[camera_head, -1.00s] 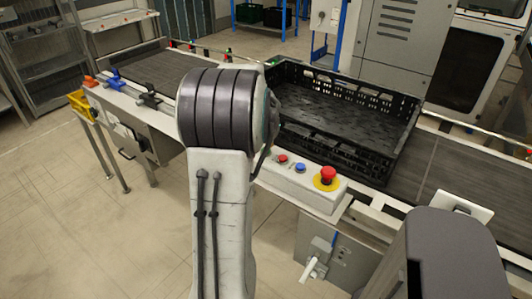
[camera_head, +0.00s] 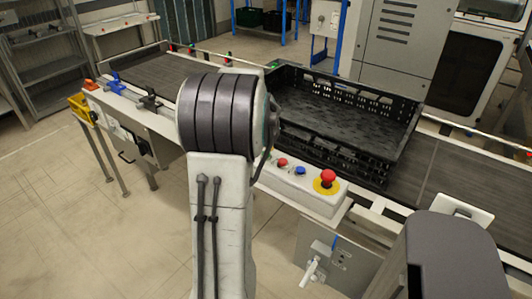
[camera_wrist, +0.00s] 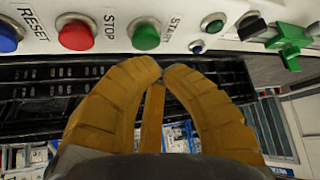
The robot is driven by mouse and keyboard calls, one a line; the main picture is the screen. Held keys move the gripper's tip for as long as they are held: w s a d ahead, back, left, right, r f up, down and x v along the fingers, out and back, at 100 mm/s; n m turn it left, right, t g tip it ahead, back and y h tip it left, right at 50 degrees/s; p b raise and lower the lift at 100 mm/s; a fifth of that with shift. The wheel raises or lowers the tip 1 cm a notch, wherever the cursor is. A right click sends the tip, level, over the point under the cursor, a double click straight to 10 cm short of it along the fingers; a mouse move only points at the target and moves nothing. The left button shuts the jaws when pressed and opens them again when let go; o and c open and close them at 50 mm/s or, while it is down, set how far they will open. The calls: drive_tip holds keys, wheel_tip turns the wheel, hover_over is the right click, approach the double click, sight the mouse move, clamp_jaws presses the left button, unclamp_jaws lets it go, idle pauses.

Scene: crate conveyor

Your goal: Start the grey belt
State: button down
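The grey belt (camera_head: 155,75) runs across the head view and continues at the right. Its control panel (camera_head: 265,178) is partly hidden behind my arm. In the wrist view, a green button (camera_wrist: 146,36) sits beside the label START. A red button (camera_wrist: 76,34) sits beside STOP and a blue button (camera_wrist: 9,37) beside RESET. My gripper (camera_wrist: 162,70) has yellow fingers with their tips together, just below the green button in the picture. Nothing shows between the tips. Whether they touch the panel cannot be told. The gripper is hidden in the head view.
A black crate (camera_head: 408,138) stands on the belt behind the panel. A red emergency stop (camera_head: 328,178) on a yellow base stands at the panel's right end. Blue and black clamps (camera_head: 115,83) sit on the belt's left rail. A green clamp-like part (camera_wrist: 290,42) is right of the buttons.

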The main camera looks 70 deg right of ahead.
drive_tip(key=shift+f+b, duration=0.95)
drive_tip(key=shift+b, duration=0.1)
idle(1.6)
drive_tip(key=shift+r, duration=0.15)
drive_tip(key=shift+r+p, duration=0.6)
drive_tip(key=shift+r, duration=0.15)
drive_tip(key=shift+r+p, duration=1.8)
drive_tip(key=shift+r, duration=0.75)
